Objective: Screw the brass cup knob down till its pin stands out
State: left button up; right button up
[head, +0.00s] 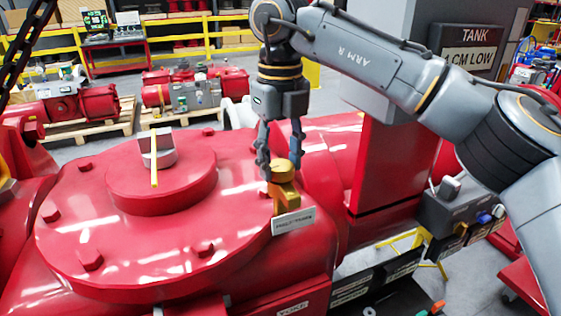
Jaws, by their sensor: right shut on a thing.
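The brass cup knob (284,172) stands upright above a brass body (287,199) at the right edge of the large red actuator cover. My right gripper (281,166) points down from above, with its two grey fingers on either side of the knob's top, shut on it. The fingertips cover part of the knob's sides. I cannot make out a pin standing out of the knob. My left gripper is not in view.
The round red cover (120,235) has raised bolt heads and a central indicator with a yellow bar (154,165). A small label plate (293,221) sits in front of the brass body. A red column (392,160) stands close on the right. Space above the cover is free.

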aim_at(280, 164)
jog(key=m+b, duration=0.1)
jog(key=m, duration=0.3)
jog(key=shift+m, duration=0.3)
jog(key=m+b, duration=0.1)
jog(key=m, duration=0.3)
jog(key=shift+m, duration=0.3)
jog(key=o, duration=1.2)
jog(key=shift+w, duration=0.1)
jog(key=shift+c, duration=0.2)
notch_tip(280, 164, up, 12)
